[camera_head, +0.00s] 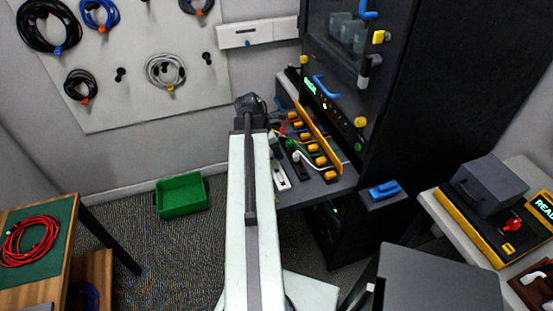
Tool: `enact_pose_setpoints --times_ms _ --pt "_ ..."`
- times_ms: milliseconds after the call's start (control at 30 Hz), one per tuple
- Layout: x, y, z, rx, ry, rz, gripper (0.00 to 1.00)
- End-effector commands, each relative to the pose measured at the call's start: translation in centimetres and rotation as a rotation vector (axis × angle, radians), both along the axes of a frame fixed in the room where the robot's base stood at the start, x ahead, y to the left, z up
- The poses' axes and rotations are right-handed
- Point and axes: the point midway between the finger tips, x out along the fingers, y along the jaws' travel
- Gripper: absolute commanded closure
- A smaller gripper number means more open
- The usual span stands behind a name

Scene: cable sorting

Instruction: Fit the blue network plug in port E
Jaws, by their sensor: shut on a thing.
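My gripper (250,103) is at the far end of my pale arm, beside the left end of the dark shelf on the rack. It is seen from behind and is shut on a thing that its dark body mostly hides. A little blue shows just right of it, but I cannot tell whether this is the blue network plug. A row of yellow-orange plugs or connectors (317,161) runs along the yellow-edged panel (322,138) on the shelf, to the right of my gripper. The port letters are too small to read, so I cannot pick out port E.
The black rack (430,80) rises behind the shelf. A blue piece (383,190) lies on a dark ledge at the rack's front. A green bin (181,196) stands on the floor. Coiled cables hang on the pegboard (120,105). Tables stand at lower left and right.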

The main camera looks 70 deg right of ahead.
Motion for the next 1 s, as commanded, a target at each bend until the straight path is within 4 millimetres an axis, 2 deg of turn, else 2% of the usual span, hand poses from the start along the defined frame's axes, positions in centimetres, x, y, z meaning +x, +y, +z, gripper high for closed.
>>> enact_pose_setpoints --times_ms 233,633,1000 --pt "0.1 0.0 -0.6 0.0 0.0 0.001 1.0" --pt "0.1 0.0 -4.1 0.0 0.0 0.002 1.0" --pt "0.2 0.1 -4.1 0.0 0.0 0.003 1.0"
